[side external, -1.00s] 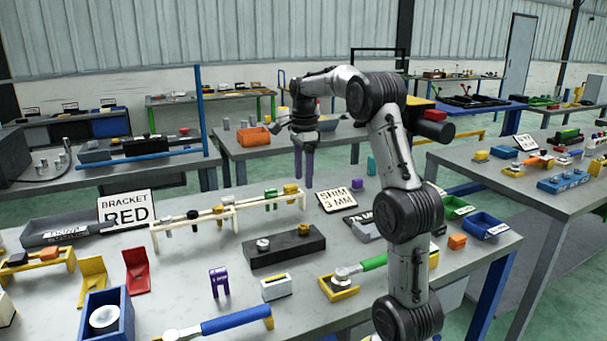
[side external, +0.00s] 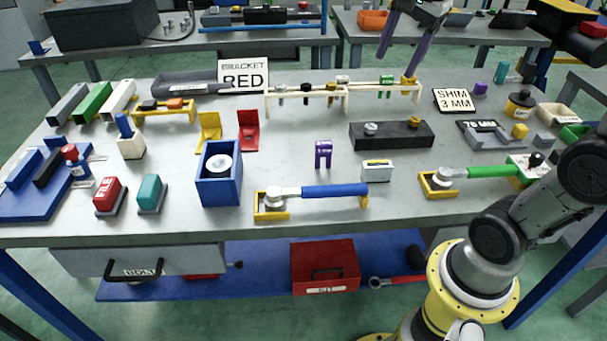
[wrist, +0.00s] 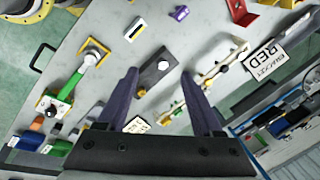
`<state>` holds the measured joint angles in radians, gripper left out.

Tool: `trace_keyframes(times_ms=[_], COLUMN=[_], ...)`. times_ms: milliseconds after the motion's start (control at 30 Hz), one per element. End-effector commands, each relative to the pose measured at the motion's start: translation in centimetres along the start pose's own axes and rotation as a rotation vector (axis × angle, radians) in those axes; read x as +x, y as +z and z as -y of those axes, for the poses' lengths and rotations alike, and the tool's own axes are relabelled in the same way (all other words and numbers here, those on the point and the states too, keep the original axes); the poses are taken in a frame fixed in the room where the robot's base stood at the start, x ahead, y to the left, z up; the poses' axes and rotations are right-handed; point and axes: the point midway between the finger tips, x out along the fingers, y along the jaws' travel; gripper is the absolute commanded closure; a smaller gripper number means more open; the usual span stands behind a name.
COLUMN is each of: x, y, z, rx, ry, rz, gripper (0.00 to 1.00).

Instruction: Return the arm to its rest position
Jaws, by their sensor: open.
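My gripper (side external: 394,67) hangs over the back part of the workbench (side external: 300,127) in the side external view, with its two dark purple fingers pointing down and apart. Nothing is between them. The upper part of my gripper and much of my arm are cut off by the top and right edges. In the wrist view my open gripper (wrist: 158,77) frames the black block with round knobs (wrist: 157,72), which lies on the bench below, clear of the fingers.
Below my gripper are the cream rack (side external: 307,97) and the black block (side external: 391,135). The BRACKET RED sign (side external: 243,76) and SHIM 3 MM sign (side external: 453,100) stand nearby. A blue-handled wrench (side external: 335,190) lies in front. The bench's front middle has bare patches.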

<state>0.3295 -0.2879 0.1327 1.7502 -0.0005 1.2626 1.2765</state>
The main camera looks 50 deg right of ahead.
Motion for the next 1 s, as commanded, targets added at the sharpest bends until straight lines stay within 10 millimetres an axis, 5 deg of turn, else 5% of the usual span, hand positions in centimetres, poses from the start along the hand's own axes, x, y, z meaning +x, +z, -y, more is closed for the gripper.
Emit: trace_keyframes(times_ms=[33,200,433,700,1000], x=[-0.6,-0.1,3.9,5.8,5.8], y=[2.3,7.3,9.9,10.0,10.0], z=[-1.7,-7.6,-14.0,-14.6,-14.5], rx=[-0.133,-0.615,-1.223,-1.546,-1.578], ry=[-0.038,-0.149,-0.243,-0.248,-0.248], rz=[0.006,0.006,-0.044,-0.096,-0.101], gripper=[0.32,0.32,0.32,0.32,0.32])
